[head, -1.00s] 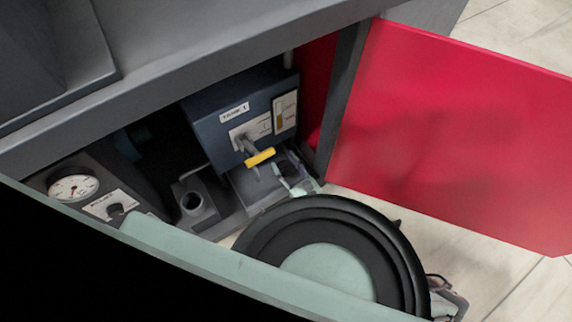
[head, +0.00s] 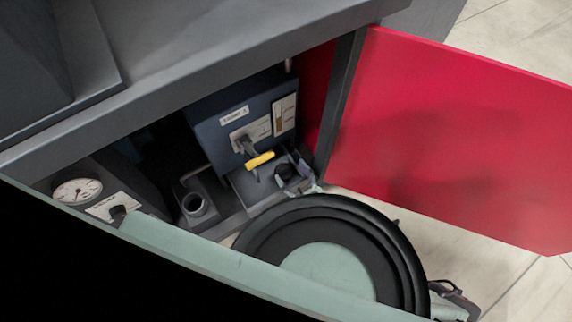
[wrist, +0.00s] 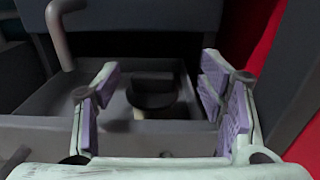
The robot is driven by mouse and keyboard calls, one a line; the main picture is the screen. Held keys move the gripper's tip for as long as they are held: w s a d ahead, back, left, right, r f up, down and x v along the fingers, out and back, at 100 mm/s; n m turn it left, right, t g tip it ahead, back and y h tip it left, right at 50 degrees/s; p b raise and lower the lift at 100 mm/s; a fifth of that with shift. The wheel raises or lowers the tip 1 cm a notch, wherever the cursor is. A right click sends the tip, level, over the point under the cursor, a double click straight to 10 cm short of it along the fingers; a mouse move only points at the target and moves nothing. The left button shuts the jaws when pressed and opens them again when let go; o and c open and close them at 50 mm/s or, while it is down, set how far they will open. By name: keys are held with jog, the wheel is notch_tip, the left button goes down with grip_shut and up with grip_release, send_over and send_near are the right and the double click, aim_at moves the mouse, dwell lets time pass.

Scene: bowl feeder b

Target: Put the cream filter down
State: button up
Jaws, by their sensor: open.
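In the wrist view, a dark round-topped piece (wrist: 152,94) stands in the grey tray (wrist: 60,101), between and beyond my fingers. A small cream patch (wrist: 138,114) shows at its base; I take this to be the cream filter, mostly hidden. My gripper (wrist: 162,78) is open, its purple-padded fingers wide apart and touching nothing that I can see. In the head view the dark piece (head: 287,172) sits at the right end of the tray, below the yellow-handled tap (head: 260,160). There my gripper is mostly hidden behind my arm.
A grey block with a round socket (head: 195,205) and a dial gauge (head: 76,190) are to the left. The open red door (head: 450,140) bounds the right side. The cabinet's top edge overhangs.

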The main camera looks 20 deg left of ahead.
jog(key=v, duration=0.8)
jog(key=shift+s, duration=0.15)
jog(key=shift+r, duration=0.1)
